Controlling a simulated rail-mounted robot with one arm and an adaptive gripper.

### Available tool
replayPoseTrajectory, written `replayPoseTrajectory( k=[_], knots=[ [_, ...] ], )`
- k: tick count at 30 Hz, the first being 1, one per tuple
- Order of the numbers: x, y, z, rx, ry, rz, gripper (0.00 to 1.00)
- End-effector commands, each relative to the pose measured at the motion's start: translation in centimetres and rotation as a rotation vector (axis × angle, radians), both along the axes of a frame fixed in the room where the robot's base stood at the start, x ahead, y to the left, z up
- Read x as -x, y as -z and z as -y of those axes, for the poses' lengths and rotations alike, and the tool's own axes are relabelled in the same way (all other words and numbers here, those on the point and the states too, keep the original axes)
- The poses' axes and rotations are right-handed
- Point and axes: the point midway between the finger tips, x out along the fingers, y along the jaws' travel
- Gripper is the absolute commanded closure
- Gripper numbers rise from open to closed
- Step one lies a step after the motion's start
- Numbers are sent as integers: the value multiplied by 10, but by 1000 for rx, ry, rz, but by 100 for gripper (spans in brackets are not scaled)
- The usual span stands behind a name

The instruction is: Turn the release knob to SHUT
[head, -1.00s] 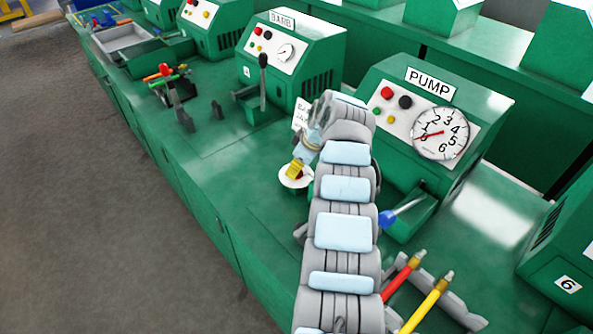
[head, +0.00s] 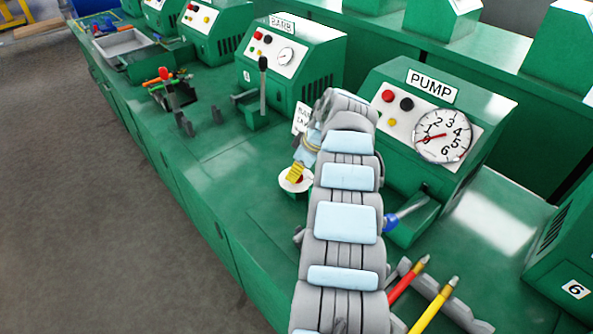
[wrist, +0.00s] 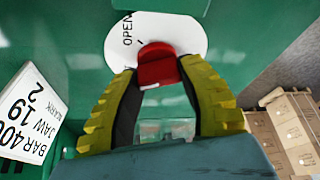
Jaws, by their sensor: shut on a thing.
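The release knob (wrist: 158,66) is red with a pale pointer mark. It sits on a white round dial (wrist: 190,32) that reads OPEN at its upper left in the wrist view; any SHUT marking is hidden. My gripper (wrist: 160,80) has its two yellow ribbed fingers on either side of the knob and is shut on it.
The PUMP unit (head: 462,105) with its gauge (head: 443,136) stands right of my arm. A blue-ended lever (head: 392,222) and red and yellow handled rods (head: 436,304) lie near its front. A white label card (wrist: 27,117) stands beside the dial. Bench to the left is partly clear.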

Motion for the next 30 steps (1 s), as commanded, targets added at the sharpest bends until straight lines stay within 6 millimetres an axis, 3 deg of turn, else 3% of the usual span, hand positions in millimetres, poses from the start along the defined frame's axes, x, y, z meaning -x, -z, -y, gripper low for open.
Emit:
replayPoseTrajectory(
  k=[3,4,6,20,26,30],
  knots=[
    [1,2,0,1,1,-2,95],
    [1,2,0,1,1,-2,50],
    [0,2,0,1,1,-2,30],
    [1,-5,2,0,0,0,30],
    [3,-22,10,1,2,3,30],
    [6,-44,17,0,1,5,30]
  ],
)
